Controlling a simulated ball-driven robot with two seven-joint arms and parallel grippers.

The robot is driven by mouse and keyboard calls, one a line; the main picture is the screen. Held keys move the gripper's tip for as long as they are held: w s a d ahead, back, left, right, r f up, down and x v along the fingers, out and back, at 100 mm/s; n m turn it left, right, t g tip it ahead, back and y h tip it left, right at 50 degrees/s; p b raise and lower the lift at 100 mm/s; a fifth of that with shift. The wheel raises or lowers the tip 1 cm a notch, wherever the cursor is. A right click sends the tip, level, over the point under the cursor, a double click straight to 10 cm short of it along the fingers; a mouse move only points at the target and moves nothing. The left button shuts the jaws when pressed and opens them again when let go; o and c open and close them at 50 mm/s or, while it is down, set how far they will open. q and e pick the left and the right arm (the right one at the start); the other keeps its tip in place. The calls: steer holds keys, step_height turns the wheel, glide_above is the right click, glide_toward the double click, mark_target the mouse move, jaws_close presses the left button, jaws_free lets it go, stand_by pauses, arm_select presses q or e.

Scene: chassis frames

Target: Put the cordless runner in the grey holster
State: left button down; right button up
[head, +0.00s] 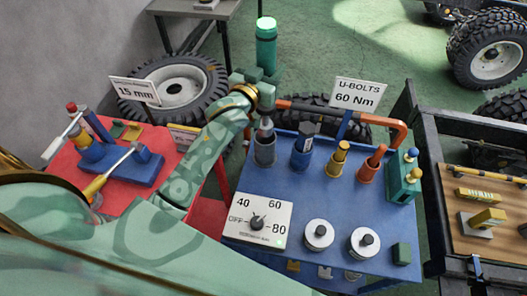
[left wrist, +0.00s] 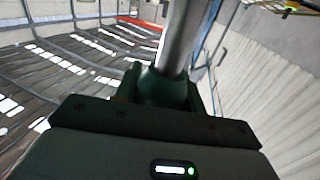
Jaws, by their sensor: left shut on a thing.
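The cordless runner appears as an upright green cylinder with a bright green top (head: 266,44), rising above my left gripper (head: 256,82) in the head view. The left gripper is shut on it. In the left wrist view, a grey metal shaft (left wrist: 181,35) stands out of a dark green part between the jaws (left wrist: 160,90). The grey holster (head: 264,153) is a cup at the back left of the blue table, below the gripper. A grey tip (head: 265,126) shows at its mouth; I cannot tell how deep it sits. My right gripper is not in view.
The blue table (head: 325,215) also holds blue (head: 301,158), yellow (head: 336,168) and orange (head: 369,171) holsters, a dial panel (head: 257,219) and two knobbed silver discs. A red table (head: 66,158) with tools stands left.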

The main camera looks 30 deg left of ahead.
mark_target(268, 112)
arm_select(q)
step_height(268, 112, down, 16)
steer(key=w+b, duration=0.1)
steer(key=b, duration=0.4)
steer(key=shift+w+a+f, duration=0.2)
steer(key=shift+w+a, duration=0.15)
steer(key=shift+a, duration=0.05)
steer(key=c, duration=0.8)
jaws_free()
steer(key=shift+s+f, duration=0.1)
steer(key=shift+f, duration=0.1)
steer(key=shift+c, duration=0.2)
steer(key=s+p, duration=0.1)
steer(key=s, duration=1.1)
steer(key=shift+r, duration=0.15)
